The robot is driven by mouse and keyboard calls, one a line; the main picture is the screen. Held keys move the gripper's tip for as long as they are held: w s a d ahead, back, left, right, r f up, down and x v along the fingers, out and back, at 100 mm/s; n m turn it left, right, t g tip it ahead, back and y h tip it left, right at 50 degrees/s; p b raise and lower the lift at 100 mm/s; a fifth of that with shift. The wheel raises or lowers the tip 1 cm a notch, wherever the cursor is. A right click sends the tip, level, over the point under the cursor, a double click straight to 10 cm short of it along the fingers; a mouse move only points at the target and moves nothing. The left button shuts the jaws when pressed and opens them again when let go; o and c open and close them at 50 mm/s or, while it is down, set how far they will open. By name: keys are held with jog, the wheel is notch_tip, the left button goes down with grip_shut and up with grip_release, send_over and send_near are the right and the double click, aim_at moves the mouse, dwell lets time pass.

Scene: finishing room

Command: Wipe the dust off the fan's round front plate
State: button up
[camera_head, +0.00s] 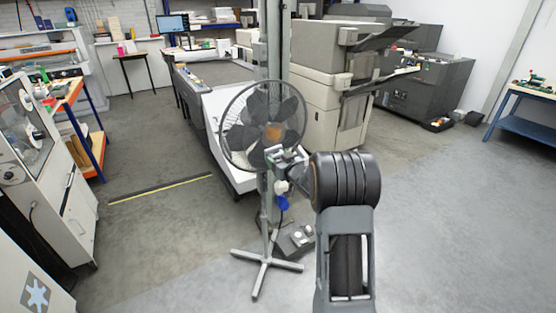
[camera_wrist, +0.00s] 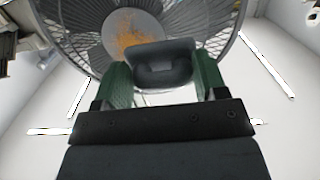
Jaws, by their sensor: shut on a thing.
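The fan (camera_head: 262,110) stands on a cross-shaped foot, its wire cage facing me. In the wrist view its round grey front plate (camera_wrist: 113,22) carries a patch of orange-brown dust (camera_wrist: 128,32); this patch also shows orange in the head view. My gripper (camera_wrist: 162,76) has green fingers and is shut on a dark grey block with a handle-like loop (camera_wrist: 160,52). The block is in front of the lower right of the plate and hides part of it. I cannot tell if it touches. In the head view my gripper (camera_head: 287,157) is just below the plate, partly hidden by my arm.
A long table (camera_head: 215,74) and a beige machine (camera_head: 325,75) stand behind the fan. A white cabinet (camera_head: 55,180) is at the left and a blue bench (camera_head: 525,115) at the right. A small grey box (camera_head: 298,238) lies by the fan's foot.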

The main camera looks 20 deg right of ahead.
aim_at(271, 151)
jog(key=shift+w+t, duration=0.1)
jog(key=shift+t, duration=0.2)
jog(key=shift+w+r, duration=0.1)
jog(key=shift+w, duration=0.1)
jog(key=shift+w+a+p, duration=0.2)
jog(key=shift+w+p, duration=0.15)
jog(key=shift+w, duration=0.95)
jog(key=shift+w+a+p, duration=0.15)
jog(key=shift+w+p, duration=0.15)
jog(key=shift+w, duration=1)
jog(key=shift+w+a+b, duration=0.15)
jog(key=shift+w+b, duration=0.2)
jog(key=shift+w, duration=0.85)
